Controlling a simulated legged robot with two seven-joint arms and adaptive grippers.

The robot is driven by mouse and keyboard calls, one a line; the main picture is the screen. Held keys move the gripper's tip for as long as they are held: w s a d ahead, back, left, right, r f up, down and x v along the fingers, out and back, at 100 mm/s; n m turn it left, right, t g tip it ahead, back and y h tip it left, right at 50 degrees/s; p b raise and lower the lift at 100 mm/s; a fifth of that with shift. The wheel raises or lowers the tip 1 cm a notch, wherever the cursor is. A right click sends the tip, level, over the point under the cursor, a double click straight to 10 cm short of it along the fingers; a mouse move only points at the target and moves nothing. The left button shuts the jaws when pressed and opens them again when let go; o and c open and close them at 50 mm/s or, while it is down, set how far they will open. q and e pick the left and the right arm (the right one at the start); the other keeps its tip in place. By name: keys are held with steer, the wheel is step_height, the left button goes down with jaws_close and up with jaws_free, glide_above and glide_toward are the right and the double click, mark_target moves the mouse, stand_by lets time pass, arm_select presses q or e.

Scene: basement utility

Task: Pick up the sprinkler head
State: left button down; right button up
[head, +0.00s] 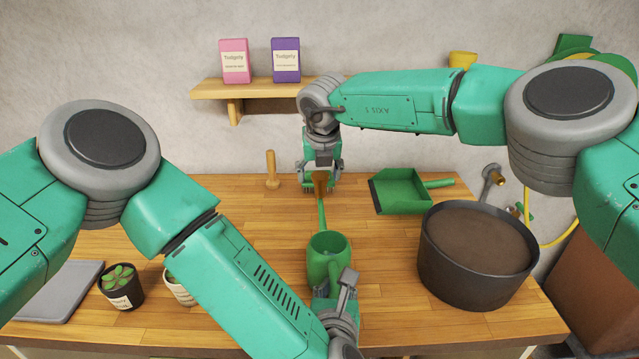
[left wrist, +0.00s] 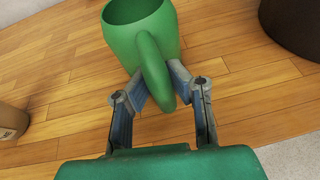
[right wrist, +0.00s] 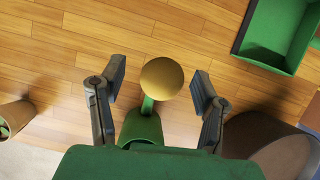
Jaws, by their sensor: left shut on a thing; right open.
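The sprinkler head (right wrist: 162,78) is a round brass-coloured disc at the spout tip of a green watering can (head: 326,262). In the head view it shows as a brown cone (head: 320,181). My right gripper (head: 321,187) is open above it. In the right wrist view its fingers stand on either side of the head, with a gap on each side. My left gripper (left wrist: 160,86) is shut on the can's handle (left wrist: 155,68). The can is upright on or just above the wooden table; I cannot tell which. Its spout points away from me.
A dark soil-filled tub (head: 478,253) and a green dustpan (head: 401,191) stand to the right. A wooden peg (head: 271,170) stands at the back left. A potted succulent (head: 121,287) and grey slab (head: 58,290) are front left. A wall shelf (head: 262,88) holds two packets.

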mark_target(319, 174)
steer(key=shift+w+f, duration=0.3)
steer(key=shift+f, duration=0.25)
steer(key=c, duration=1.2)
steer(key=shift+o, duration=0.2)
step_height(319, 174, up, 10)
steer(key=shift+r, duration=0.1)
arm_select(q)
steer(key=c, duration=1.5)
jaws_free()
steer(key=shift+o, duration=0.2)
